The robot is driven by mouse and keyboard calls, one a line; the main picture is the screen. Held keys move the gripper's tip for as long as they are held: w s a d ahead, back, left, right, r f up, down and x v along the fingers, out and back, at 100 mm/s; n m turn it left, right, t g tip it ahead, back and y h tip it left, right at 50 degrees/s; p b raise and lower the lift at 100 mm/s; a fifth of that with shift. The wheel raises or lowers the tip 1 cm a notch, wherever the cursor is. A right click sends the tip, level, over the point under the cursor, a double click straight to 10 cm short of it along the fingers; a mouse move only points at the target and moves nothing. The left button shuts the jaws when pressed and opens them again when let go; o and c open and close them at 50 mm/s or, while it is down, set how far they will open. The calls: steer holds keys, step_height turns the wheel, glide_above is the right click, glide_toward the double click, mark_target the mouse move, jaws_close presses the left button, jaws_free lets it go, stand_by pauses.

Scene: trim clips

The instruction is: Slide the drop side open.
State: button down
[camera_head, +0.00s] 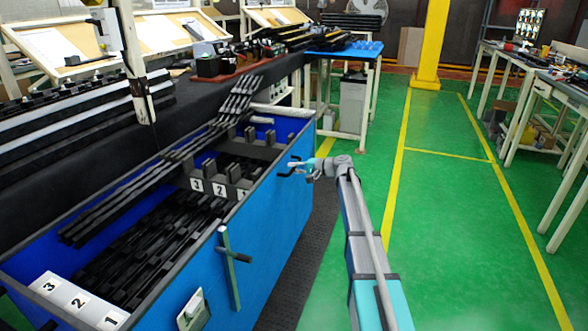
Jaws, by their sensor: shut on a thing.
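A long blue crate (303,118) stands along the dark bench. Its blue drop side (268,222) faces the aisle and stands upright. A teal upright bar with a dark cross handle (229,268) sits on the near part of this side. My gripper (289,168) is at the far part of the drop side, by its upper portion. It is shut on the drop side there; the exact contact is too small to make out. My arm reaches in from the lower right.
Black trim strips (150,250) fill the crate, and some stick out over the bench. White number cards (78,302) mark its compartments. A blue-topped table (345,50) stands beyond. Green floor (450,220) to the right is clear up to the workbenches (545,80).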

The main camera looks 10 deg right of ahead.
steer(key=shift+f, duration=0.1)
stand_by(0.3)
step_height(320, 180, down, 16)
steer(key=b, duration=1.6)
steer(key=c, duration=0.6)
jaws_free()
steer(key=shift+c, duration=0.2)
steer(key=shift+r, duration=0.2)
